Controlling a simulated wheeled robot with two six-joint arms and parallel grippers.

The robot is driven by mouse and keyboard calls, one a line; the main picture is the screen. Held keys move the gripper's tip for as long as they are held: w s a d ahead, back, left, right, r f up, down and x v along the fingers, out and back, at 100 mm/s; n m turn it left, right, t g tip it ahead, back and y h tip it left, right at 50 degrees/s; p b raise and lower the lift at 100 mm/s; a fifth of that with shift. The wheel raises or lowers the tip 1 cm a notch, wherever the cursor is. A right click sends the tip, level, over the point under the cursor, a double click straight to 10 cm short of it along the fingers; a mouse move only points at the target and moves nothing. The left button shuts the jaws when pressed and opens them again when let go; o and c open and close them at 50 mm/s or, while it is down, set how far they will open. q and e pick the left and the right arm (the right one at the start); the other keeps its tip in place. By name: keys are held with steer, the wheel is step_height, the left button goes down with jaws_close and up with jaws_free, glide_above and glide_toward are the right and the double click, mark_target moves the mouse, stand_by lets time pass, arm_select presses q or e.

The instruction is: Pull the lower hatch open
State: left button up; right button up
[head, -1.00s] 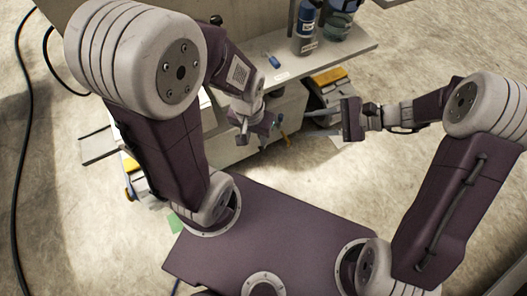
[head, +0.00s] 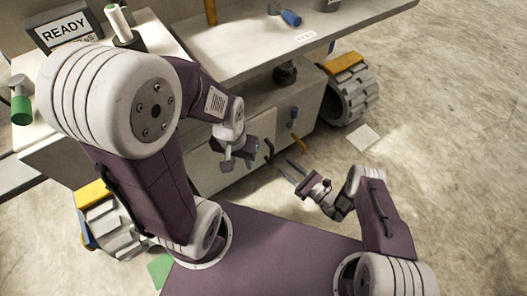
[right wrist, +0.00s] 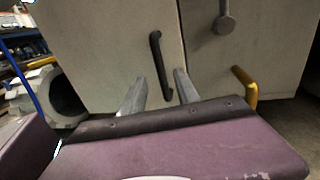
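A grey cabinet front shows pale hatch panels (head: 207,172). One pale panel also fills much of the right wrist view (right wrist: 105,50) and looks closed. It carries a black bar handle (head: 268,152), seen upright in the right wrist view (right wrist: 157,50). My right gripper (head: 283,166) faces this handle with its two grey fingers apart. In the right wrist view the handle's end lies between the fingers (right wrist: 160,78); contact cannot be told. My left gripper (head: 238,160) hangs in front of the cabinet, its fingers seemingly apart and empty. I cannot tell which panel is the lower hatch.
A worktop (head: 290,45) overhangs the cabinet. A READY display (head: 66,28) stands at back left. Chunky wheels (head: 347,92) flank the cabinet.

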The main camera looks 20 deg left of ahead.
mark_target(272, 155)
steer(key=b+x, duration=0.4)
steer(key=x, duration=0.5)
steer(key=shift+r, duration=0.1)
jaws_close()
steer(key=shift+s, duration=0.1)
stand_by(1.0)
